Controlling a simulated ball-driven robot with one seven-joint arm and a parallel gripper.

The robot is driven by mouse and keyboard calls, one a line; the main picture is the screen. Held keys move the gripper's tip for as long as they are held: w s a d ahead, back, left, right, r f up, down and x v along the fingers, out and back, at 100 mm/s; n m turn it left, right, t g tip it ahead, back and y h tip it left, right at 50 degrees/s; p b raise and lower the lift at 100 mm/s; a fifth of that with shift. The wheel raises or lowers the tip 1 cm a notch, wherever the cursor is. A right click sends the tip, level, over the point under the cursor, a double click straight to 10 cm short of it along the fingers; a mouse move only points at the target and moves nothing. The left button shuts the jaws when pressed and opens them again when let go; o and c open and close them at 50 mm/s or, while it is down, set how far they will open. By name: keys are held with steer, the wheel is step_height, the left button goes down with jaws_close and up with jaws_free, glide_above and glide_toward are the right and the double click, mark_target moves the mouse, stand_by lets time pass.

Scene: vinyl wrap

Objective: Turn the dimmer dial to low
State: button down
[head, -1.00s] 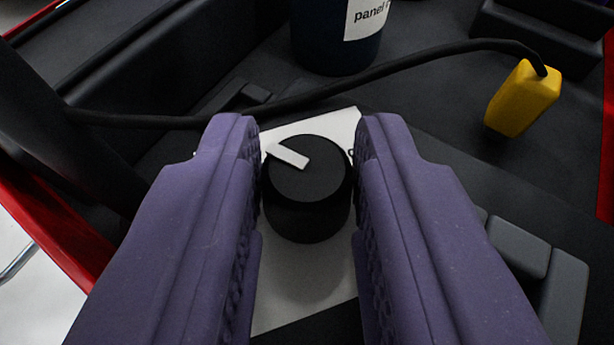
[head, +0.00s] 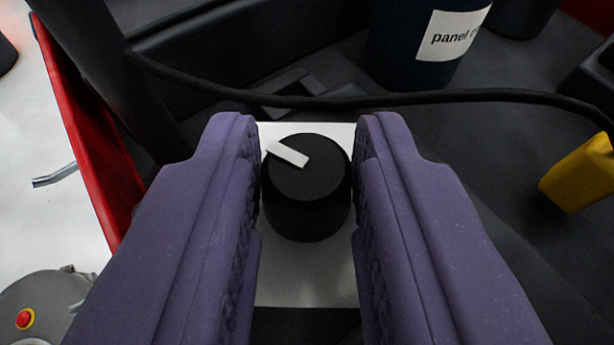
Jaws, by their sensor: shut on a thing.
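The dimmer dial (head: 306,205) is a round black knob with a white pointer mark (head: 288,154) on its top. The mark points to the upper left in the picture. The dial stands on a white plate (head: 300,280), which sits nearly square to the view. My gripper (head: 307,150) has two purple fingers, one on each side of the dial, and is shut on it. The fingers cover the sides of the plate, and I see no readable low or high marking.
A black cable (head: 400,100) runs across behind the plate. A dark blue container (head: 400,50) with a "panel" label stands behind it. A yellow block (head: 580,175) lies at the right. A red edge (head: 80,150) bounds the dark surface at the left.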

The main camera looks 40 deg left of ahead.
steer(key=c, duration=1.2)
jaws_free()
